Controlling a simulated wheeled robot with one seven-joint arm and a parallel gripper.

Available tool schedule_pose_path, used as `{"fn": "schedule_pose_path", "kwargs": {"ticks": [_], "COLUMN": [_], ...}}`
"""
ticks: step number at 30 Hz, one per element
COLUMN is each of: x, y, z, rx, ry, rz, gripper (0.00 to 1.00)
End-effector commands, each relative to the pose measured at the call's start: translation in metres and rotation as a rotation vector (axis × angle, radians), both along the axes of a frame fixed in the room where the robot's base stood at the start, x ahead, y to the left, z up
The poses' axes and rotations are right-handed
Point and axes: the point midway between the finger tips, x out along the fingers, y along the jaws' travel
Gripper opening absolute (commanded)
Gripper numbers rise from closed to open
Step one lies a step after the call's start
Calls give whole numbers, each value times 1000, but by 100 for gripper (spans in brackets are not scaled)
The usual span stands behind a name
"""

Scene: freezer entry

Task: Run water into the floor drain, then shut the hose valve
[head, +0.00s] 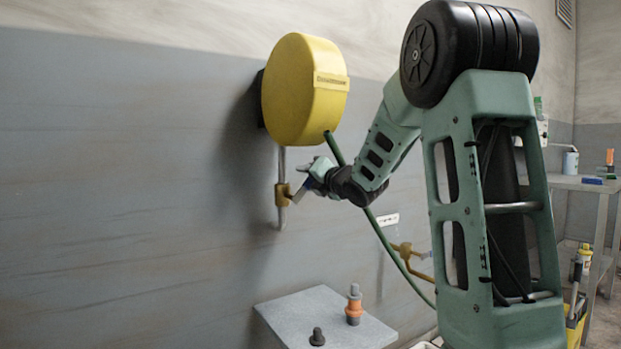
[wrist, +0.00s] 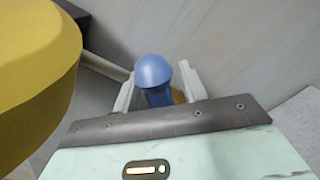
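A yellow hose reel (head: 300,90) is on the wall; it also fills the left of the wrist view (wrist: 35,75). A green hose (head: 385,240) runs from it down to the right, and its end is hidden behind my arm. Below the reel, a vertical pipe carries a brass valve (head: 283,194) with a lever toward my gripper (head: 309,182). In the wrist view a blue, round-ended handle (wrist: 153,72) stands between my two pale fingers, one close on each side. I cannot tell whether they press on it. I see no floor drain and no running water.
A grey block (head: 290,316) below holds an orange-and-grey fitting (head: 354,308) and a dark knob (head: 317,337). A second brass fitting (head: 405,252) is on the wall behind my arm. A bench (head: 570,182) with bottles stands at the right. The left wall is bare.

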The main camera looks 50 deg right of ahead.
Motion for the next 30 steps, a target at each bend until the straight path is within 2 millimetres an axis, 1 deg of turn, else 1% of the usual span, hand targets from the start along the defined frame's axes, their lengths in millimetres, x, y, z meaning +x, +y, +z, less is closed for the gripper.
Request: {"fn": "schedule_pose_path", "kwargs": {"ticks": [9,11,14,17,24,30], "x": [-1,-5,-17,-36,-92,-134], "y": [0,1,4,8,22,32], "z": [1,1,2,2,2,2], "rx": [1,-1,-1,0,-1,-1], "ry": [-2,-3,-3,-2,-3,-3], "rz": [0,0,-1,-2,-2,-3], "gripper": [44,44,44,44,44,44]}}
